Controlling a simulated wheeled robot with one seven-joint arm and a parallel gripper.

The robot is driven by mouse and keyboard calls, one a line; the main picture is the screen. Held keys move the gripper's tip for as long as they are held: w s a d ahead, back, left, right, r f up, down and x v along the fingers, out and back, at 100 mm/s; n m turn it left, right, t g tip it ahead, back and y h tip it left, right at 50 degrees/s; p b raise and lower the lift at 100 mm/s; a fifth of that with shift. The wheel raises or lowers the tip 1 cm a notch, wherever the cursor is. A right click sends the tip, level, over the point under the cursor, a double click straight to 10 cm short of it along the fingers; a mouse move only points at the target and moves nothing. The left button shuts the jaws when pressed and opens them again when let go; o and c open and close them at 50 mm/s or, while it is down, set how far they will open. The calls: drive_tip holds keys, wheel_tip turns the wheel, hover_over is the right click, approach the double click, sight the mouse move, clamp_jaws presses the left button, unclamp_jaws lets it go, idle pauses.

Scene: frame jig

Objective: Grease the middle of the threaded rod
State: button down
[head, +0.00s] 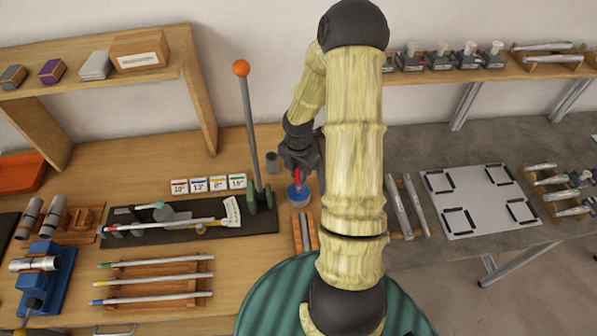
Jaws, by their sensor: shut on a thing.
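My gripper (299,167) is shut on a small red-handled tool (297,177), perhaps a brush. The tool points down at a round tin (298,196) with blue and a pale rim on the bench. Its lower end is at the tin; whether it touches inside is too small to tell. A grey bar (305,232) lies in a wooden holder just in front of the tin. Several slim rods (155,280) with coloured ends lie on a wooden rack at the left. Threads are too fine to see, so I cannot tell which is the threaded rod.
A tall lever with an orange knob (240,69) stands just left of my gripper. A dark bending fixture (185,228) holds a rod with a red end. A white jig plate (481,201) with black corner brackets lies on the grey bench at right. My arm hides the bench's middle.

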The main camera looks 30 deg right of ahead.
drive_tip(key=shift+r+p, duration=3.55)
drive_tip(key=shift+p, duration=0.05)
drive_tip(key=shift+w+f, duration=0.1)
drive_tip(key=shift+w, duration=0.05)
